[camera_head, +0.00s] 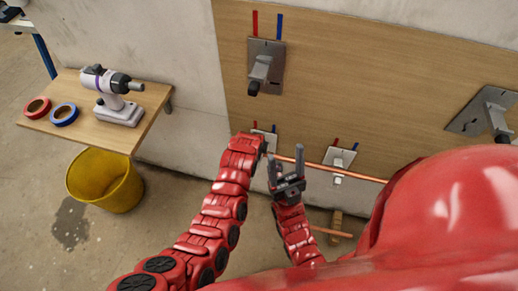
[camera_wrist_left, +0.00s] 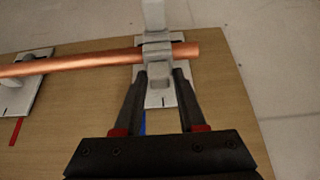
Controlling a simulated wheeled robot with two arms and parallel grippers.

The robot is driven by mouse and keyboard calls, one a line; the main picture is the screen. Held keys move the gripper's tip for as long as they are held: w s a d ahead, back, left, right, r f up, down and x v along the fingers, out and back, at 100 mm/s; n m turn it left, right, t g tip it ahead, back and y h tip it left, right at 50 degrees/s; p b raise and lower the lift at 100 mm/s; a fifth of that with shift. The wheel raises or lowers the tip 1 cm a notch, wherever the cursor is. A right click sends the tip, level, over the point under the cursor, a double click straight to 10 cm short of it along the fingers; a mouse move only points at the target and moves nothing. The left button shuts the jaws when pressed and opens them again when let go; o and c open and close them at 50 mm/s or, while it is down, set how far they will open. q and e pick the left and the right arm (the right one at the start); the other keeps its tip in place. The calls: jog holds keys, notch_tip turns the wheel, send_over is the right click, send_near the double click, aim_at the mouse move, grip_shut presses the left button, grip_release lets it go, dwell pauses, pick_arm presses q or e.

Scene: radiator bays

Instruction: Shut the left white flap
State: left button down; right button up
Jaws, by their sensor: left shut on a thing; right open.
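The left white bracket (camera_wrist_left: 154,96) is fixed to the wooden board, with the copper pipe (camera_wrist_left: 95,63) lying across it near the pipe's end. A pale bar, seemingly the white flap (camera_wrist_left: 153,16), sticks out past the pipe at the bracket's far side in the left wrist view. It looks open. My left gripper (camera_wrist_left: 160,76) is shut on the small white block (camera_wrist_left: 159,76) beside the pipe. In the head view my left arm hides its fingers and most of the bracket. My right gripper (camera_head: 286,166) is open and empty, just right of the left wrist, near the pipe.
A second white bracket (camera_head: 340,158) stands to the right under the pipe. Grey brackets (camera_head: 265,67) and (camera_head: 484,111) jut from the board above. A wooden shelf (camera_head: 80,110) with a drill (camera_head: 116,104) and tape rolls (camera_head: 63,114), and a yellow bucket (camera_head: 105,182), are at left.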

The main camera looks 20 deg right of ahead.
pick_arm(q)
jog(key=shift+w+d+f+g+b, duration=0.1)
jog(key=shift+w+f+g+b, duration=0.1)
jog(key=shift+g+b, duration=0.15)
jog(key=shift+y, duration=0.3)
jog(key=c, duration=0.7)
grip_release()
jog(key=shift+r, duration=0.15)
jog(key=shift+s+r, duration=0.1)
jog(key=shift+r, duration=0.2)
jog(key=shift+g, duration=0.25)
jog(key=v, duration=1.6)
jog(key=shift+s+r+b, duration=0.15)
jog(key=shift+s+b, duration=0.1)
jog(key=shift+b, duration=0.15)
